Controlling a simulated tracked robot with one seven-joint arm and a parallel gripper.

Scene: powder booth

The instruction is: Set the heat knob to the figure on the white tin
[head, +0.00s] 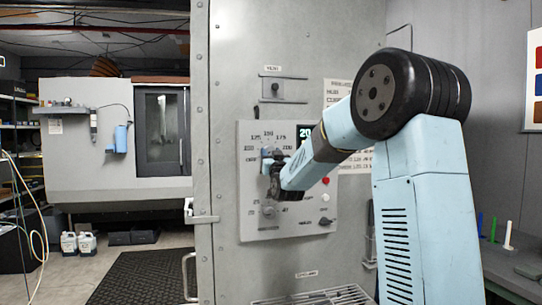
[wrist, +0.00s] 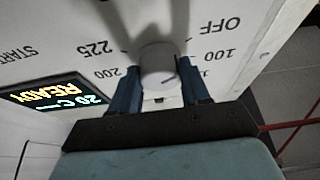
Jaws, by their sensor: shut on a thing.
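The heat knob (wrist: 158,66) is a round grey knob on the pale control panel (head: 255,220). My gripper (wrist: 160,78) is shut on it, with one blue finger on each side. In the head view my gripper (head: 272,168) covers most of the knob, and 125, 150 and 175 show above. I can make out no white tin in either view.
The panel's display (wrist: 58,96) reads READY and 20 C. A red button (head: 326,181) and smaller knobs (head: 325,221) sit nearby on the panel. A door handle (head: 190,275) juts out at left.

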